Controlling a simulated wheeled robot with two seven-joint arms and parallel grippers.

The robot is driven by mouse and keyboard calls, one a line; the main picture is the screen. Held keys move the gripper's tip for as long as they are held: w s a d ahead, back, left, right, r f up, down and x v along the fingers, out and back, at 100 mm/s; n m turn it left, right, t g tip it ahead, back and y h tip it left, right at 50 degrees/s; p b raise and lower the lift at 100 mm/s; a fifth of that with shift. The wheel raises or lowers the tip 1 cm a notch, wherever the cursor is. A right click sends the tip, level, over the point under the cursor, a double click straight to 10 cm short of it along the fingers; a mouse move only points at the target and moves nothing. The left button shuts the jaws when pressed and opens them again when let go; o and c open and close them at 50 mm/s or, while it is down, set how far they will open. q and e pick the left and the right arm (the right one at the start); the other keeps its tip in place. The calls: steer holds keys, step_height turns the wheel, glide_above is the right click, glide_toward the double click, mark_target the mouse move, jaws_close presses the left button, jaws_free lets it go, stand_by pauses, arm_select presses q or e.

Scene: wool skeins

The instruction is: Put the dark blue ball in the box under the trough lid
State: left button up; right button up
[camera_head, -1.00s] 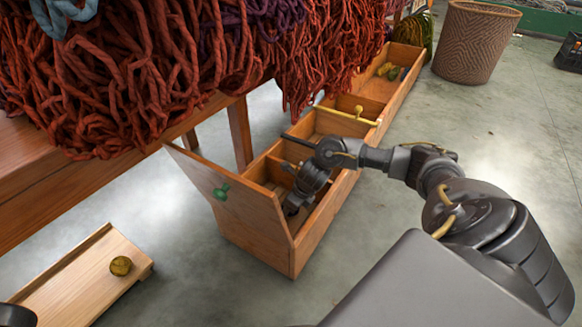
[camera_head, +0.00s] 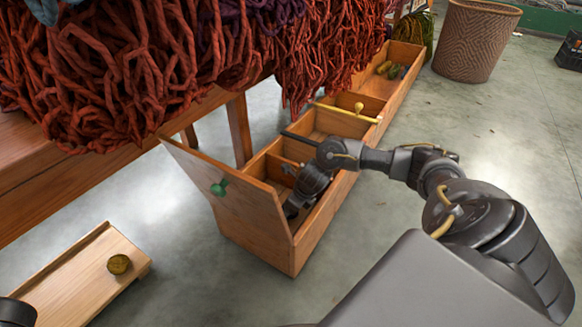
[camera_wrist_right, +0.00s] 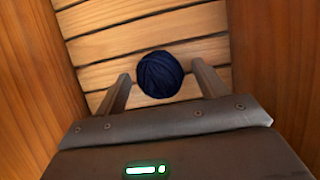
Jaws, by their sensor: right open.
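The dark blue ball (camera_wrist_right: 160,75) rests on the slatted wooden floor of a trough compartment in the right wrist view. My right gripper (camera_wrist_right: 160,85) is open, with one finger on each side of the ball; I cannot tell whether they touch it. In the head view the right gripper (camera_head: 292,208) reaches down into the near compartment of the long wooden trough (camera_head: 330,205), and the ball is hidden there. My left gripper is not clearly in view.
A wooden board (camera_head: 75,280) with an olive-yellow ball (camera_head: 118,264) lies on the floor at lower left. A table piled with red-brown wool (camera_head: 130,70) overhangs the trough. A woven basket (camera_head: 475,40) stands far back.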

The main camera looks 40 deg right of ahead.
steer(key=p+v, duration=0.6)
steer(key=v, duration=0.5)
steer(key=shift+r, duration=0.1)
